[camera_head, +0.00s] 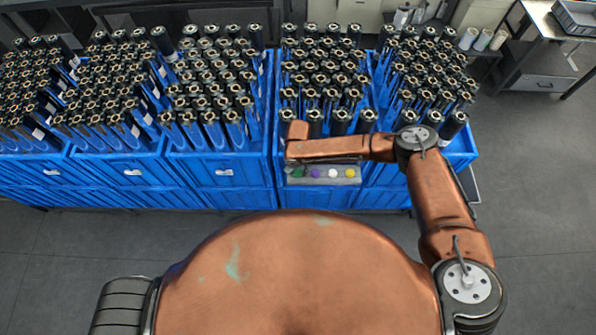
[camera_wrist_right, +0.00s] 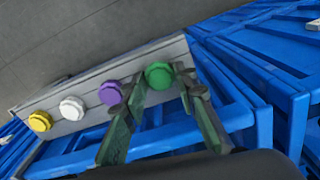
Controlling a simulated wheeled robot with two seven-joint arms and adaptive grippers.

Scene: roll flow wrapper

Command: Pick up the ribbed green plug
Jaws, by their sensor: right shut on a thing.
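The green plug (camera_wrist_right: 159,75) is at the right end of a row of coloured plugs on a grey panel (camera_wrist_right: 88,121) in the right wrist view. It has a round face; its ribs are too small to make out. My right gripper (camera_wrist_right: 161,85) has one finger on each side of it and is shut on it. I cannot tell whether the plug is still fully seated in the panel. In the head view the green plug (camera_head: 299,172) is at the left end of the row, partly hidden below my right arm. My left gripper is not in view.
Beside it sit a purple plug (camera_wrist_right: 110,93), a white plug (camera_wrist_right: 72,108) and a yellow plug (camera_wrist_right: 40,121). Blue crates (camera_head: 222,172) full of dark rolls stand behind and around the panel. The grey floor (camera_head: 530,200) at the right is clear.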

